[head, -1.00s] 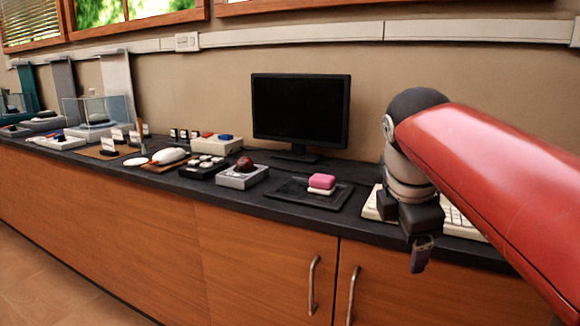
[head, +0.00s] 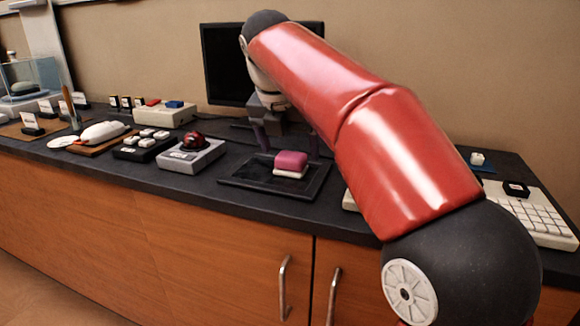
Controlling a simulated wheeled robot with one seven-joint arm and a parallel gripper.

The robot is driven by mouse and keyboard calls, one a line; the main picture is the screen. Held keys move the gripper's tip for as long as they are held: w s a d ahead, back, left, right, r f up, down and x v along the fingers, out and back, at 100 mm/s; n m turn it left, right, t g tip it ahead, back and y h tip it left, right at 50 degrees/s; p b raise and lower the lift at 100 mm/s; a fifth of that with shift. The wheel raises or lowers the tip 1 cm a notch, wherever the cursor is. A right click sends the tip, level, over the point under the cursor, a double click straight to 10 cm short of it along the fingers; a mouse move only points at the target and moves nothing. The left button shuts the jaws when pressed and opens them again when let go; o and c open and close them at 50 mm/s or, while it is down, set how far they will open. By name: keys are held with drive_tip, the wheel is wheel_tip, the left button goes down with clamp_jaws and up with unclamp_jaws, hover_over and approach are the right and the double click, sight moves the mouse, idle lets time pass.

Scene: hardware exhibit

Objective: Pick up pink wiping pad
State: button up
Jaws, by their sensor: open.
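The pink wiping pad (head: 291,160) lies on top of a white block (head: 290,173), on a dark tray (head: 240,179) on the counter. My gripper (head: 288,145) is above and just behind the pad, pointing down. Its two purple-grey fingers are spread apart, one to the left of the pad and one to the right. Nothing is between them that I can see as held. My red arm hides part of the gripper and the area right of the tray.
A trackball unit (head: 192,155) stands left of the tray. A black monitor (head: 222,68) stands behind my gripper. A white keyboard (head: 535,215) lies at the right, partly behind my arm. Cabinet handles (head: 283,287) stick out below the counter edge.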

sight(291, 155)
drive_tip(key=b+x, duration=0.1)
drive_tip(key=x, duration=0.3)
drive_tip(key=shift+r, duration=0.1)
drive_tip(key=c, duration=1.1)
wheel_tip(291, 155, up, 10)
drive_tip(key=p, duration=0.4)
drive_tip(key=shift+p, duration=0.4)
drive_tip(key=shift+c, duration=0.2)
